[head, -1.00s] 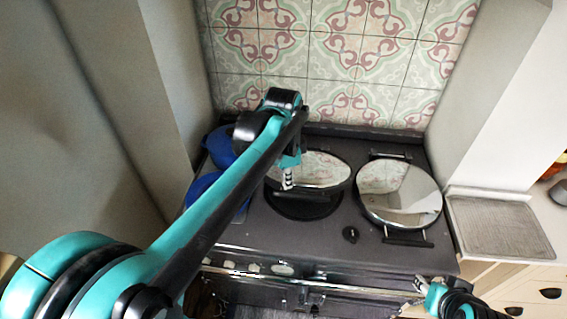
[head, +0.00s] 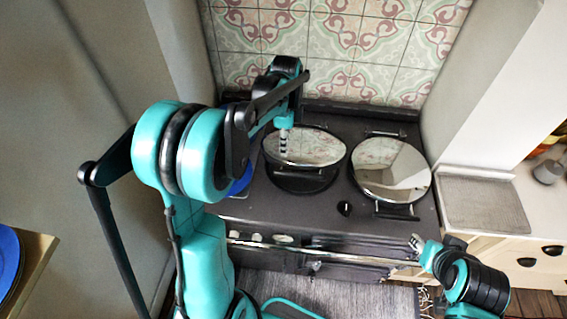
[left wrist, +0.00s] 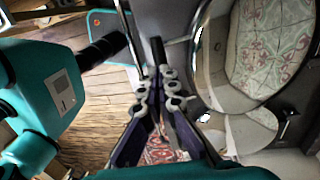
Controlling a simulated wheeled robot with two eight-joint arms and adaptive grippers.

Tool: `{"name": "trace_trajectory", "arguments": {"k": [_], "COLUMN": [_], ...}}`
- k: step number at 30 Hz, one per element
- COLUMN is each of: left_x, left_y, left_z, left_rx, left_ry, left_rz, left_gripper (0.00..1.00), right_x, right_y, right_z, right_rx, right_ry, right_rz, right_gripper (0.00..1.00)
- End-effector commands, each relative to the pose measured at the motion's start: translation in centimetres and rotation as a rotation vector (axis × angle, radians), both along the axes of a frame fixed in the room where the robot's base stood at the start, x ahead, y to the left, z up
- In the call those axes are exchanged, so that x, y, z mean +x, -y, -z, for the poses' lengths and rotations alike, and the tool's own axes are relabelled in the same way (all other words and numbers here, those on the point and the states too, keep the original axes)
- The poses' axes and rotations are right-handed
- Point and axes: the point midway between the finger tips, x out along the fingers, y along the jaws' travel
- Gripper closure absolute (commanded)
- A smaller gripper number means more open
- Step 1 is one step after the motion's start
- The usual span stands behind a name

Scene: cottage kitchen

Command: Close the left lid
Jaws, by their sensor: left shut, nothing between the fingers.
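The left lid (head: 318,148) is a round mirror-like lid on the dark range. It is tilted up at the back, with the dark round hotplate (head: 300,184) showing below and in front of it. My left gripper (head: 284,146) points down, shut and empty, over the left part of the lid's face; whether it touches is unclear. In the left wrist view my left gripper (left wrist: 157,100) shows beside a shiny round lid (left wrist: 268,45) that reflects the tiles. My right gripper (head: 417,245) is low at the right, in front of the range; its finger state is unclear.
The right lid (head: 390,170) lies down flat on the range. A blue pot (head: 242,181) stands at the left, partly behind my arm. A rail (head: 320,252) runs along the range front. A ridged drainboard (head: 482,205) is at the right. The tiled wall (head: 345,50) closes the back.

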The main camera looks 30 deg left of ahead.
Motion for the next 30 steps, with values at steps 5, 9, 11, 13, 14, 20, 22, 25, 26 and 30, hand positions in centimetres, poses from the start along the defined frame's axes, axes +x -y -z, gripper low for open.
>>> {"name": "trace_trajectory", "arguments": {"k": [5,9,11,13,14,20,22,25,26,30], "left_x": [-0.5,-0.8,-0.9,-1.0,-1.0,-1.0,-1.0,-1.1,-1.1,-2.0], "left_y": [0.2,0.3,0.3,0.3,0.3,0.4,0.4,0.4,0.4,0.7], "left_z": [3.6,5.3,5.8,6.2,6.3,6.4,6.4,6.5,6.6,8.9], "left_rx": [0.000,0.000,0.000,0.000,0.000,0.000,0.000,0.001,0.002,0.014], "left_ry": [0.000,0.001,0.001,0.001,0.001,0.001,0.001,0.002,0.005,0.046], "left_rz": [0.000,0.000,0.000,0.000,0.000,0.000,-0.001,0.000,0.000,0.000], "left_gripper": [1.00,1.00,1.00,1.00,1.00,1.00,1.00,1.00,1.00,1.00], "right_x": [0.0,0.0,0.0,0.0,0.0,0.0,0.0,0.0,0.0,0.0], "right_y": [0.0,0.0,0.0,0.0,0.0,0.0,0.0,0.0,0.0,0.0], "right_z": [0.2,0.2,0.2,0.2,0.2,0.2,0.2,0.3,0.4,2.1], "right_rx": [0.000,0.000,0.000,0.000,0.000,0.000,0.000,0.000,0.000,0.000], "right_ry": [0.000,0.000,0.000,0.000,0.000,0.000,0.000,0.000,0.000,0.000], "right_rz": [0.000,0.000,0.000,0.000,0.000,0.000,0.000,0.000,0.000,0.000], "right_gripper": [0.60,0.60,0.60,0.60,0.60,0.60,0.60,0.60,0.60,0.60]}}
